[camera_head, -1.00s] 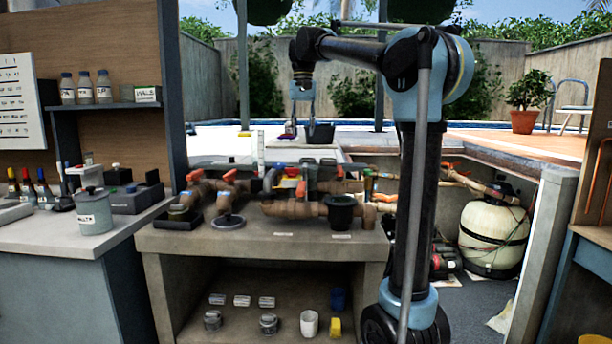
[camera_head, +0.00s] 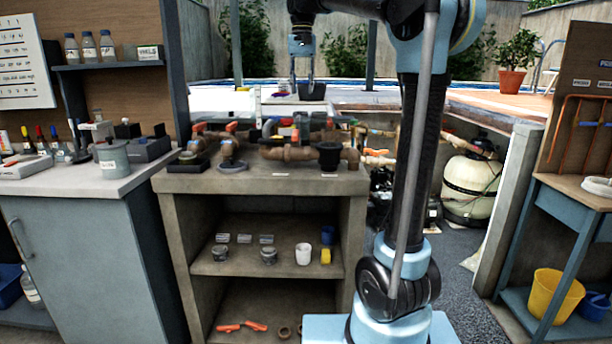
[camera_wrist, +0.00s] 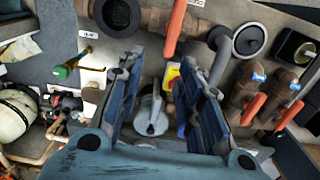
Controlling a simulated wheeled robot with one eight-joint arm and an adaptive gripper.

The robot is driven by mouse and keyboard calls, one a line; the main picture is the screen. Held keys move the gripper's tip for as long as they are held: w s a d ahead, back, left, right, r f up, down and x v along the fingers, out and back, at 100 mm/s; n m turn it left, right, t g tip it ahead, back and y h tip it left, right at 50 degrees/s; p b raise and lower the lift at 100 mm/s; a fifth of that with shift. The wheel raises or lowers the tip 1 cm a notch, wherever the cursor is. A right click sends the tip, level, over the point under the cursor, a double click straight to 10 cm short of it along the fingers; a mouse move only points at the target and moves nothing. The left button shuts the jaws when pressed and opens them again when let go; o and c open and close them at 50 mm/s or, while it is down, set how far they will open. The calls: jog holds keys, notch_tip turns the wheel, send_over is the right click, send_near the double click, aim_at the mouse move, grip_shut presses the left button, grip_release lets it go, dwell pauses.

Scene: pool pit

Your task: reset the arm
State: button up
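My gripper (camera_head: 302,72) is raised above the far side of the pipe bench, in front of the pool, in the head view. Its fingers point down. In the wrist view my gripper (camera_wrist: 165,95) has its two blue fingers apart with a clear gap between them. Nothing is held; a grey part and a yellow and red piece show in the gap, lying beyond the fingers. My arm is raised, with its elbow at the top right of the head view.
The pipe bench (camera_head: 225,182) carries brown pipes with orange-handled valves (camera_head: 230,128) and a black cup (camera_head: 328,155). A grey-topped counter (camera_head: 75,180) stands left. A cream tank (camera_head: 470,188) and a workbench (camera_head: 572,194) stand right. Dark floor lies between.

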jog(key=s+d+f+t, duration=0.1)
jog(key=s+d+f, duration=0.6)
jog(key=s+f, duration=0.15)
jog(key=s+d+f, duration=0.6)
jog(key=s+f, duration=0.1)
jog(key=f, duration=0.3)
jog(key=s+d+f, duration=0.3)
jog(key=s+f, duration=0.4)
jog(key=f, duration=0.5)
jog(key=s+d+f+n+t, duration=0.1)
jog(key=s+d+f, duration=0.3)
jog(key=s+f, duration=0.4)
notch_tip(320, 180, down, 4)
jog(key=shift+s+r, duration=0.15)
jog(key=shift+w+f, duration=0.2)
jog(key=shift+w, duration=0.25)
jog(key=shift+o, duration=0.4)
